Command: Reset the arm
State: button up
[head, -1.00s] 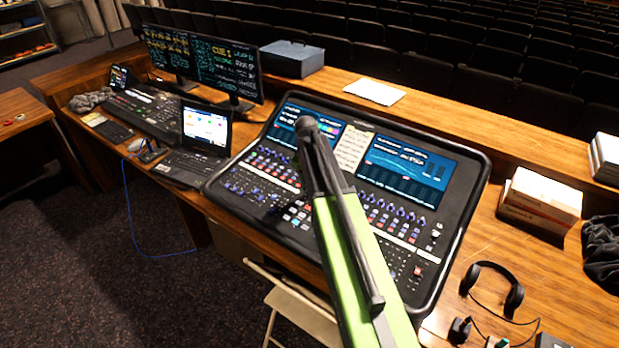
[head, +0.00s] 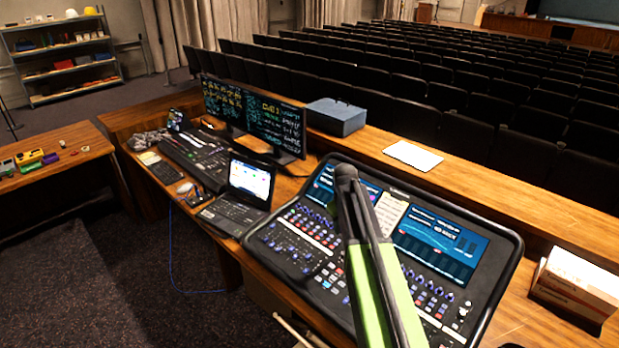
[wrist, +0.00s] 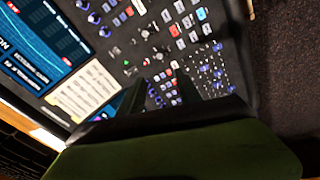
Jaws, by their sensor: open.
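My gripper (wrist: 158,88) shows in the wrist view as two dark fingers standing apart, with nothing between them. It is over the mixing console (wrist: 120,45), whose buttons, knobs and blue screen fill much of that view. In the head view my green and dark arm rises from the bottom edge and crosses in front of the same console (head: 478,300). The arm hides part of the console's middle. I cannot make out the fingers in the head view.
A laptop (head: 250,180), two monitors (head: 275,125) and a smaller control board (head: 195,155) stand left of the console. A blue-grey box (head: 336,117) and paper (head: 413,156) lie on the raised ledge. White boxes (head: 575,285) stand at the right. Carpet is clear at lower left.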

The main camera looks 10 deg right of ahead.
jog(key=shift+g+y, duration=0.4)
jog(key=s+a+f+b, duration=0.4)
jog(key=f+b, duration=0.1)
jog(key=s+a+f+b, duration=0.9)
jog(key=s+f+b, duration=0.1)
jog(key=shift+a+f, duration=0.1)
jog(key=shift+a, duration=0.05)
jog(key=s+a+m+g, duration=0.1)
jog(key=s+m, duration=0.2)
jog(key=s, duration=0.3)
jog(key=shift+a+r+p, duration=0.2)
jog(key=shift+r+p, duration=0.05)
jog(key=shift+p, duration=0.1)
jog(key=shift+s, duration=0.1)
